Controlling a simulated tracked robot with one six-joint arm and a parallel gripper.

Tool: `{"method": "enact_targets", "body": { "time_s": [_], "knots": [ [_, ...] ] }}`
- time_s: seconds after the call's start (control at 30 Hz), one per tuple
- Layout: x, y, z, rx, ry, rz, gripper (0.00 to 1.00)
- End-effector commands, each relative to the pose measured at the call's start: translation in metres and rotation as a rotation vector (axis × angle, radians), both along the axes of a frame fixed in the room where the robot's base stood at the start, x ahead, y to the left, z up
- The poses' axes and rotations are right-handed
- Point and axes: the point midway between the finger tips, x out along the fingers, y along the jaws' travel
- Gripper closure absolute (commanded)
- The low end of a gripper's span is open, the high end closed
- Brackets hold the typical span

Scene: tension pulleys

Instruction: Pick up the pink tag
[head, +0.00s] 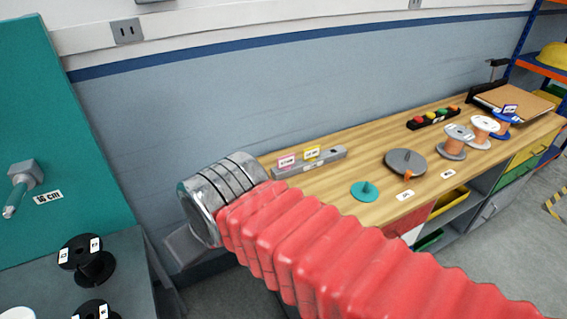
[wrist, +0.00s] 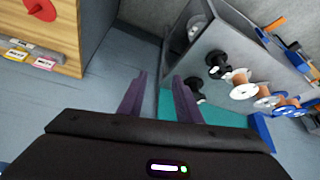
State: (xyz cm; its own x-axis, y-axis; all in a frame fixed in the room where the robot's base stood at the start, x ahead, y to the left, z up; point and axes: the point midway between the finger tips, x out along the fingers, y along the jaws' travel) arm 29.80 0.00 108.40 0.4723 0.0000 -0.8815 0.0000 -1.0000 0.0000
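The pink tag (head: 286,162) stands upright on a grey bar (head: 325,161) on the wooden bench, left of a yellow tag (head: 311,154). In the wrist view the pink tag (wrist: 44,64) is small at the far left, beside the yellow tag (wrist: 17,54). My gripper (wrist: 159,75) is open, its two purple fingers apart with nothing between them. It is away from the tag; the tag lies well left of the fingers in the wrist view.
The bench (head: 378,212) also holds a teal disc (head: 364,190), a grey disc (head: 405,162), several spools and a black block with coloured knobs (head: 433,117). A teal panel (head: 62,130) and a grey surface with black spools (head: 87,262) stand at left. A blue-grey wall is behind.

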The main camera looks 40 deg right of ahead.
Motion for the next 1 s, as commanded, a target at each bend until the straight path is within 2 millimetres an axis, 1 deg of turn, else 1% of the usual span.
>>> {"method": "enact_targets", "body": {
  "time_s": [0.03,0.17,0.37,0.47,0.73,0.87,1.0],
  "knots": [
    [0.000,0.000,0.000,0.000,0.000,0.000,0.69],
    [0.001,-0.001,0.001,0.000,0.001,-0.001,0.60],
    [0.014,-0.008,0.006,-0.001,0.008,-0.013,0.46],
    [0.027,-0.020,0.010,-0.003,0.015,-0.026,0.39],
    [0.069,-0.049,0.022,-0.006,0.031,-0.059,0.20],
    [0.089,-0.066,0.024,-0.006,0.039,-0.074,0.20],
    [0.110,-0.088,0.025,-0.005,0.048,-0.091,0.20]
  ]
}}
